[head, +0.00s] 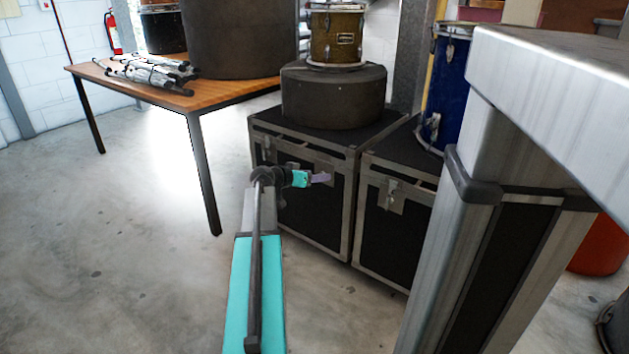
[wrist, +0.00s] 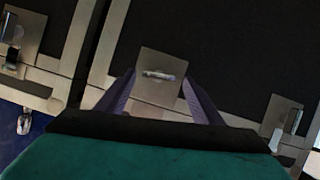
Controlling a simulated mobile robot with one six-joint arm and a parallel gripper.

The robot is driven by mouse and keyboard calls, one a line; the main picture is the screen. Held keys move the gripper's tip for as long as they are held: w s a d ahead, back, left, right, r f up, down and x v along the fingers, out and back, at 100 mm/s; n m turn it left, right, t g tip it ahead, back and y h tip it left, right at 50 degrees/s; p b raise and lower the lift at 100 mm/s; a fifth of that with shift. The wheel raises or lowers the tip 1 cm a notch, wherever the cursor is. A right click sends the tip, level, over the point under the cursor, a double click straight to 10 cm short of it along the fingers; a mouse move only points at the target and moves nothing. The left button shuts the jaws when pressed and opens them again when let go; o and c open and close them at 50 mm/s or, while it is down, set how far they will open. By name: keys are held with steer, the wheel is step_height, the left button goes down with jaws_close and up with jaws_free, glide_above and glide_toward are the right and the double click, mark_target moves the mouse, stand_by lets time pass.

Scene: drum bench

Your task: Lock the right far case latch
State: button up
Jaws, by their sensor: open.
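The right latch (wrist: 160,90) of the left-hand black case (wrist: 225,45) is a metal plate with a small handle lying crosswise. In the wrist view it shows between the purple fingers of my gripper (wrist: 159,84), which are apart. I cannot tell whether they touch it. The same case's left latch (wrist: 284,125) has its handle in line with the plate; it also shows in the head view (head: 268,150). In the head view my gripper (head: 321,178) is in front of this case (head: 315,215) and largely hides the right latch.
A second black case (head: 380,240) stands close on the right, with its own latch (head: 391,194) and a blue drum (head: 440,90) on top. A dark round drum case (head: 333,97) sits on the left case. A wooden table (head: 200,97) stands left; floor in front is clear.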

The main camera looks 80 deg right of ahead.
steer(key=shift+s+d+f, duration=0.1)
steer(key=shift+s+d, duration=0.05)
steer(key=shift+d, duration=0.05)
steer(key=shift+c, duration=0.4)
